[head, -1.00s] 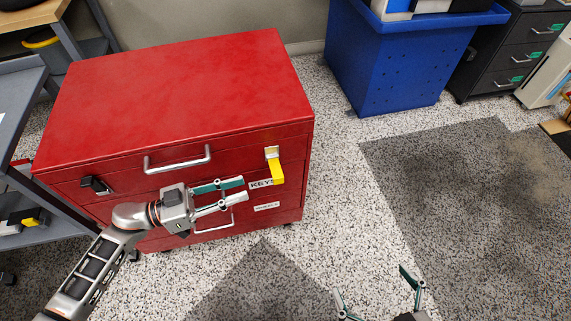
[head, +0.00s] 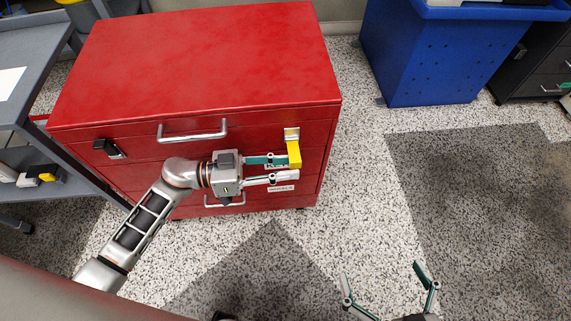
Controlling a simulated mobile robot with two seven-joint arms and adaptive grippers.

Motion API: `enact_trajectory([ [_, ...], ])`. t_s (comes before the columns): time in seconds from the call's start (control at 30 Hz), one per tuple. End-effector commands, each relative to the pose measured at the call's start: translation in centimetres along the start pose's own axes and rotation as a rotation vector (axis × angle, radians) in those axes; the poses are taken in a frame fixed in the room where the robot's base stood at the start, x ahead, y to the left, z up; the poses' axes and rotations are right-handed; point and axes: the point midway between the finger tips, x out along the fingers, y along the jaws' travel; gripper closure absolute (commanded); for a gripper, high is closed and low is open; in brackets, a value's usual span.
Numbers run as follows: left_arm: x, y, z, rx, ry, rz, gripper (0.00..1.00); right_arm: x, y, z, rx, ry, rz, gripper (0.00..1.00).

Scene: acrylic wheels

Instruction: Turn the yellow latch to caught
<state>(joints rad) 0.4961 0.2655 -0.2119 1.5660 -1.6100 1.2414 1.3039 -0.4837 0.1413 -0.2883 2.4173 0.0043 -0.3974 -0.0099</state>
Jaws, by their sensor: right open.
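The yellow latch (head: 294,154) hangs down from a silver plate (head: 291,134) at the upper right of the red cabinet's front. My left gripper (head: 284,168) is in front of the cabinet, its fingers pointing right, one above the other with a gap between them. The upper fingertip overlaps the latch's lower left edge in the picture; I cannot tell whether it touches. A label (head: 277,167) behind the fingers is partly hidden. My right gripper (head: 382,272) is open and empty at the bottom edge, over the floor.
The red cabinet (head: 200,60) has a silver handle (head: 192,134) and a black latch (head: 109,149) at the left. A grey cart (head: 70,165) stands at left, a blue bin (head: 430,60) at the back right. Speckled floor to the right is clear.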

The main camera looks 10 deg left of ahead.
Motion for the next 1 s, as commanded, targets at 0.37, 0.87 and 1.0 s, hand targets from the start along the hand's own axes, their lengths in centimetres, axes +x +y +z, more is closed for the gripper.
enact_trajectory([
  [0.37, 0.0, 0.0, 0.0, 0.001, 0.0, 0.0, 1.0, 0.1, -0.1, 0.3, -0.008, -0.006, -0.006, 0.0],
  [0.87, 0.3, 0.0, -2.5, -0.093, 0.004, 0.006, 1.0, -1.2, 2.8, 2.0, -0.111, -0.08, 0.041, 0.0],
  [1.0, 0.2, 0.1, -3.0, -0.18, 0.002, 0.003, 1.0, -1.7, 3.7, 2.3, -0.129, -0.099, 0.058, 0.0],
])
